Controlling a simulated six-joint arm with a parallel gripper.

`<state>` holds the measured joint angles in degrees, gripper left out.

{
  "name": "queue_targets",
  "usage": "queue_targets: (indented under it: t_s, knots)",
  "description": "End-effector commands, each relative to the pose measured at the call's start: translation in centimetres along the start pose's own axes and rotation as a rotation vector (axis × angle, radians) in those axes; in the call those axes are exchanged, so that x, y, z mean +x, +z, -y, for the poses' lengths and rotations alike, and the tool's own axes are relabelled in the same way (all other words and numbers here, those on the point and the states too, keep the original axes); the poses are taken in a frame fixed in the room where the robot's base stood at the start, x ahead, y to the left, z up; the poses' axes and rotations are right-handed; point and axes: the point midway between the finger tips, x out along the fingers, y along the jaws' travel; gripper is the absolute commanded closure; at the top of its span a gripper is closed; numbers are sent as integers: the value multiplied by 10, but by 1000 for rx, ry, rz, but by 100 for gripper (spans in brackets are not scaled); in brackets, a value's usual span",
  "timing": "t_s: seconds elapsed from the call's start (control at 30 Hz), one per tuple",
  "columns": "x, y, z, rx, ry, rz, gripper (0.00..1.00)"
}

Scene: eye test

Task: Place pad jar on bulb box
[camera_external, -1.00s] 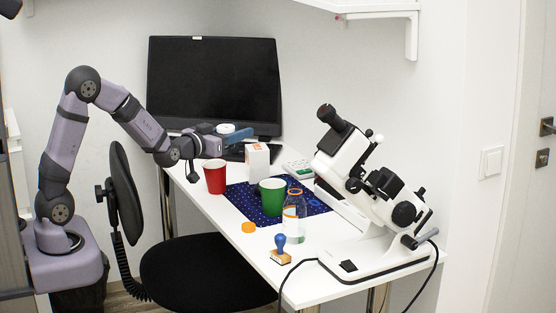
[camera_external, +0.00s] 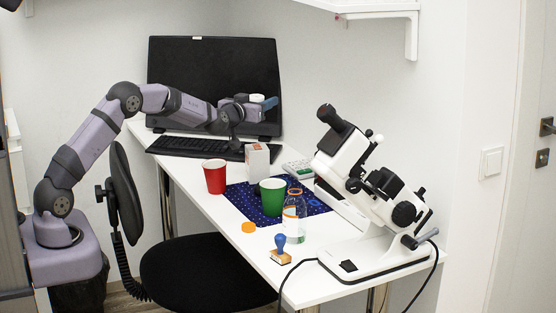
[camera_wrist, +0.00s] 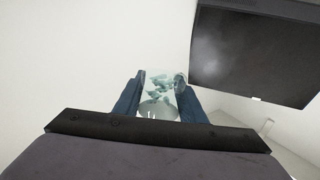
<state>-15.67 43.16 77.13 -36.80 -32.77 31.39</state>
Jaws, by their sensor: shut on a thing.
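The pad jar, with a white lid (camera_external: 257,98), is held up in front of the dark monitor. In the wrist view it is a clear jar (camera_wrist: 158,85) with pale pads inside, between two blue fingers. My gripper (camera_external: 263,104) is shut on it; the gripper also shows in the wrist view (camera_wrist: 160,103). The bulb box (camera_external: 257,161) is a white upright carton with orange print, standing on the desk near the mat's back edge. In the external picture my gripper and the jar appear above the box, clearly apart from it. The box does not show in the wrist view.
A red cup (camera_external: 215,178), a green cup (camera_external: 272,198), a bottle (camera_external: 294,217) and a stamp (camera_external: 281,250) stand in front of the box. A calculator (camera_external: 298,168) and a white microscope (camera_external: 370,195) are to its right. The monitor (camera_external: 205,75) and keyboard (camera_external: 190,148) are behind.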

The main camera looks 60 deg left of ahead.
Motion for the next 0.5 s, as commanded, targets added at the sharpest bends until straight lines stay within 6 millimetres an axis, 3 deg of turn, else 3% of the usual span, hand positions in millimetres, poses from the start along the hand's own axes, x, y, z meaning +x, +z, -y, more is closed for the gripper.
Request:
queue_targets:
  t_s: [0.33, 0.5]
  knots:
    - [10, 1, 3, -3, -6, 0, 85]
    - [11, 22, 3, -2, -7, 3, 85]
